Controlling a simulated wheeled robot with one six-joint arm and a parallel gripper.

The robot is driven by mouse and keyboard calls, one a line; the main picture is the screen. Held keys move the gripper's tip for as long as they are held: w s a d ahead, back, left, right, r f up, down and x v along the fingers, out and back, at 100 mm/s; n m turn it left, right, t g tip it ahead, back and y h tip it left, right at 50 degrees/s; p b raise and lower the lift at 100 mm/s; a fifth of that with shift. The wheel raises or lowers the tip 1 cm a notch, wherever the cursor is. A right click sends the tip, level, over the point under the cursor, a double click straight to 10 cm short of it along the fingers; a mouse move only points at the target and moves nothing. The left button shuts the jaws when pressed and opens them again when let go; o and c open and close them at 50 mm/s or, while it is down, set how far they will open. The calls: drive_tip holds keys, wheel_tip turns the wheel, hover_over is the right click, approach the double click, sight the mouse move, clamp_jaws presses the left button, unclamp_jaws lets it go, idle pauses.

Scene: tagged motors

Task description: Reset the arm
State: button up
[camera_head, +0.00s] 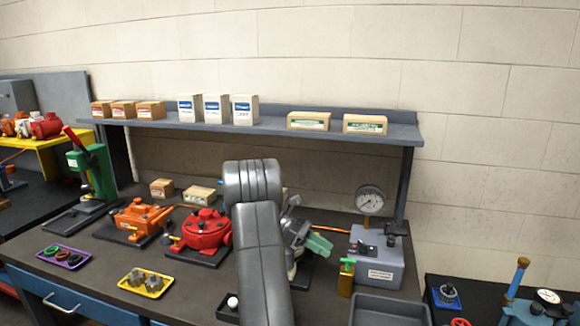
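My grey arm (262,250) rises from the bottom middle of the head view and bends at a rounded elbow. Beyond it, a silver-grey part with pale green tips shows at the right of the elbow; this looks like my gripper (319,244), pointing right and down over the bench. Its fingers are small and partly hidden, so I cannot tell whether they are open or shut. No object is clearly seen in it. A grey motor (321,222) on a dark base seems to stand behind it, mostly covered.
The dark workbench (110,265) holds an orange motor (140,217), a red motor (204,231), a green press (92,172), a purple tray (43,257), a yellow tray (165,282), a gauge box (376,262) and an empty grey tray (386,313). A shelf (270,126) with boxes runs above.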

sight(345, 261)
drive_tip(key=v, duration=0.6)
drive_tip(key=p+x, duration=0.1)
drive_tip(key=x, duration=1.2)
drive_tip(key=shift+s+d+p, duration=0.25)
drive_tip(key=shift+d+p, duration=0.15)
drive_tip(key=shift+d+f+b, duration=0.15)
drive_tip(key=shift+f+b, duration=0.2)
drive_tip(key=shift+b, duration=0.05)
drive_tip(key=shift+s+n+t+h+b, duration=0.1)
drive_tip(key=shift+n+t+h+b, duration=0.4)
drive_tip(key=shift+n+t, duration=0.55)
drive_tip(key=n+t+b, duration=0.2)
drive_tip(key=n+t, duration=0.1)
drive_tip(key=t, duration=0.1)
drive_tip(key=shift+b, duration=0.3)
drive_tip(key=shift+r+n+t+y+b, duration=0.15)
drive_tip(key=shift+n+t+y+b, duration=0.35)
drive_tip(key=shift+n+t+b, duration=1.05)
drive_tip(key=shift+n+t+p, duration=0.3)
